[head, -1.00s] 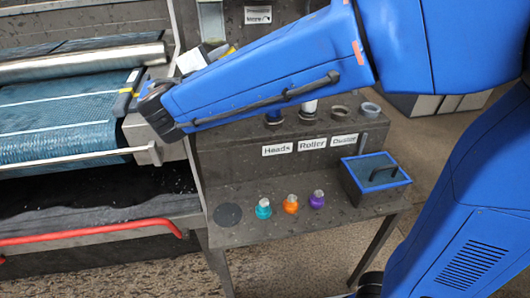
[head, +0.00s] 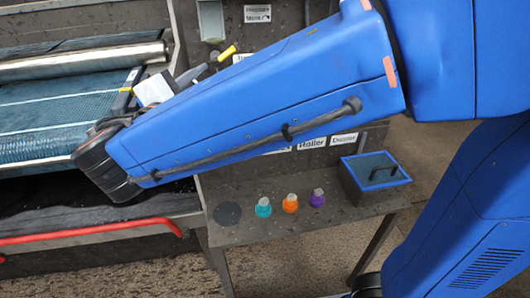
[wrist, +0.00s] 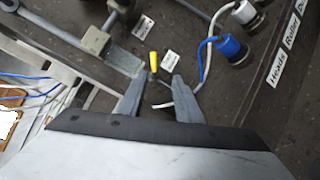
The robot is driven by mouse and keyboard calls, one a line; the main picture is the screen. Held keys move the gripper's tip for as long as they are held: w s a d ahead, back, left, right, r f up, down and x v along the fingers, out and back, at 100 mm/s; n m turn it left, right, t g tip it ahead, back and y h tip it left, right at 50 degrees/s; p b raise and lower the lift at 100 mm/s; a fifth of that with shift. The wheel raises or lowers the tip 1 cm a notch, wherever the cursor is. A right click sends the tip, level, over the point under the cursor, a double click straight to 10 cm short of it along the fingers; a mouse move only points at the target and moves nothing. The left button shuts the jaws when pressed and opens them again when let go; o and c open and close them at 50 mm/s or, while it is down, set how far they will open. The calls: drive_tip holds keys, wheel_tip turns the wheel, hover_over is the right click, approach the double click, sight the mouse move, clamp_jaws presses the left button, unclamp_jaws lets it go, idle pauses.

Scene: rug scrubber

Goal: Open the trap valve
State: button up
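A yellow-tipped handle (wrist: 153,62), which looks like the valve lever, stands just beyond my fingertips in the wrist view. Its yellow end (head: 228,51) also shows in the head view, above my forearm. My gripper (wrist: 158,76) is open, with its two grey fingers apart and the handle between and slightly ahead of the tips. I cannot see contact. In the head view my arm hides most of the gripper and the valve's base. No readable label in view names the trap valve.
Blue and white hose fittings (wrist: 230,48) stand to the right in the wrist view, with a white hose running near my right finger. The roller machine (head: 60,120) is at left.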

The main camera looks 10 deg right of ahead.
drive_tip(key=s+d+f+m+g+y, duration=0.2)
drive_tip(key=d+f+m+g+y, duration=0.1)
drive_tip(key=f, duration=0.5)
drive_tip(key=s+d+f+m+g+y, duration=0.2)
drive_tip(key=d+f+m+g, duration=0.3)
drive_tip(key=d+f, duration=0.4)
drive_tip(key=shift+d+f+g+y, duration=0.3)
drive_tip(key=shift+g+y, duration=0.1)
drive_tip(key=shift+g, duration=0.5)
drive_tip(key=shift+w+r, duration=0.1)
drive_tip(key=shift+w, duration=0.05)
